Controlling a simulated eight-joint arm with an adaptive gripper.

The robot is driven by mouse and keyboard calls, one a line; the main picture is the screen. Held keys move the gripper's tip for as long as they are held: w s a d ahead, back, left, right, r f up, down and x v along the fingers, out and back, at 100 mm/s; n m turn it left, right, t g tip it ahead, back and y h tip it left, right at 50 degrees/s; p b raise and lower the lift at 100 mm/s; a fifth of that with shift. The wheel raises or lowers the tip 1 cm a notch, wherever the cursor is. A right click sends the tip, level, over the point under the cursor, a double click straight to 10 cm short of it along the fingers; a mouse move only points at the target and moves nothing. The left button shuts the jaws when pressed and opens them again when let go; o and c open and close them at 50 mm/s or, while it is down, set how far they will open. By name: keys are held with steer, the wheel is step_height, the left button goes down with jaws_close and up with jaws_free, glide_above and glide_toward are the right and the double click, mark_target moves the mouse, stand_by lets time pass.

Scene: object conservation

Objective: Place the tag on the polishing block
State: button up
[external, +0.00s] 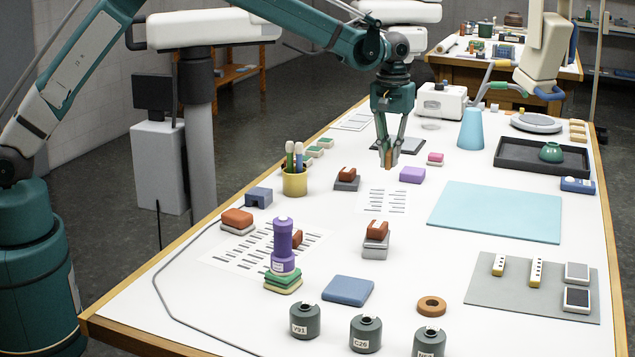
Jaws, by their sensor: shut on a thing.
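My gripper (389,158) hangs above the middle of the white table, pointing down. Its fingers are shut on a small orange-brown piece, likely the tag (388,154), which is mostly hidden between the fingertips. No block is labelled as the polishing block. A purple block (412,175) lies just right of and below the gripper in the picture. A flat blue block (348,290) lies nearer the front. An orange-brown block on a grey base (347,180) stands left of the gripper, and a similar one on a grey stack (377,238) stands nearer the front.
A yellow cup with pens (294,182) and a tall purple piece on green slabs (283,247) stand at left. Labelled dark canisters (305,320) line the front. A black tray (512,164) and blue cone (471,130) are at right. The light-blue mat (495,212) is bare.

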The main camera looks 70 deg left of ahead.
steer(key=s+r+p, duration=0.1)
steer(key=s+r, duration=0.1)
steer(key=s, duration=0.7)
steer(key=s+r+p, duration=0.2)
steer(key=s, duration=0.8)
steer(key=p, duration=0.2)
glide_above(236, 214)
steer(key=shift+a+r, duration=0.1)
steer(key=shift+r, duration=0.05)
steer(key=shift+f+p, duration=0.35)
steer(key=shift+f, duration=2.55)
steer(key=shift+f, duration=0.2)
steer(key=shift+f, duration=1.9)
steer(key=shift+f, duration=0.15)
